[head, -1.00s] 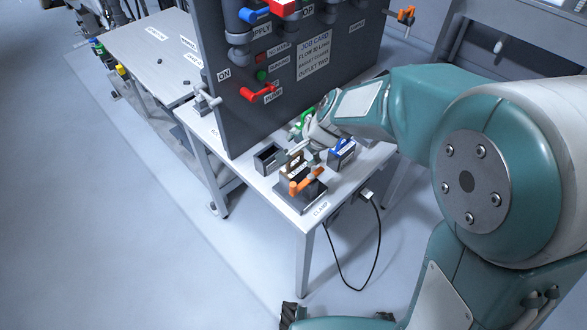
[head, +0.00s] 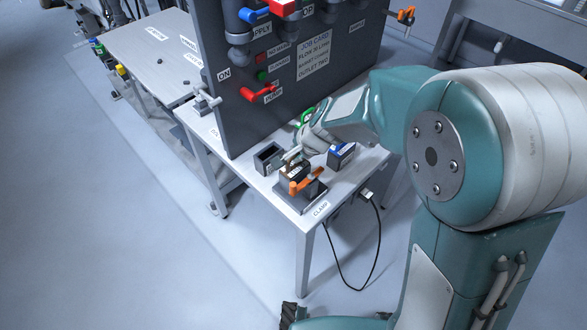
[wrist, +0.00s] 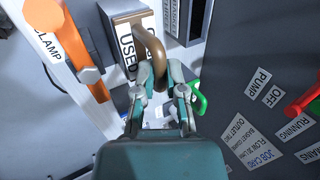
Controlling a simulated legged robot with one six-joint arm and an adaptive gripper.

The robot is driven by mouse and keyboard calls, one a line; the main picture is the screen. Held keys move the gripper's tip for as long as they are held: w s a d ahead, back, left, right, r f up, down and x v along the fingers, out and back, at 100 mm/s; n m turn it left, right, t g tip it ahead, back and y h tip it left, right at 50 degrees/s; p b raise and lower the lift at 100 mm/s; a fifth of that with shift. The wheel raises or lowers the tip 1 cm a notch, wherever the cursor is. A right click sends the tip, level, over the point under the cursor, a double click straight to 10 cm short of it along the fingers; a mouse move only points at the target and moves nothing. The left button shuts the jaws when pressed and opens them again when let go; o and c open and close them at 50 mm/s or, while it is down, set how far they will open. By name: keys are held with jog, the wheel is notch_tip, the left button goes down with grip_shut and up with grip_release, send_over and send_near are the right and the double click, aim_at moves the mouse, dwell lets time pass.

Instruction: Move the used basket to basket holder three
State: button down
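The used basket (wrist: 120,12) is a grey box with a white "USED" label and a brown arched handle (wrist: 150,45) in the wrist view. It sits beside the clamp (head: 309,181), which has an orange lever, at the front corner of the bench in the head view; my gripper partly hides the basket there. My gripper (wrist: 160,74) is open, its fingers spread on either side of the near end of the brown handle. I cannot tell whether a finger touches it.
A grey panel (head: 240,120) with valves, a red lever and a job card rises behind. A green handle (wrist: 200,99) is close to my right finger.

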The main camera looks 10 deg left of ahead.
dwell(0.4)
jog(key=shift+r, duration=4.4)
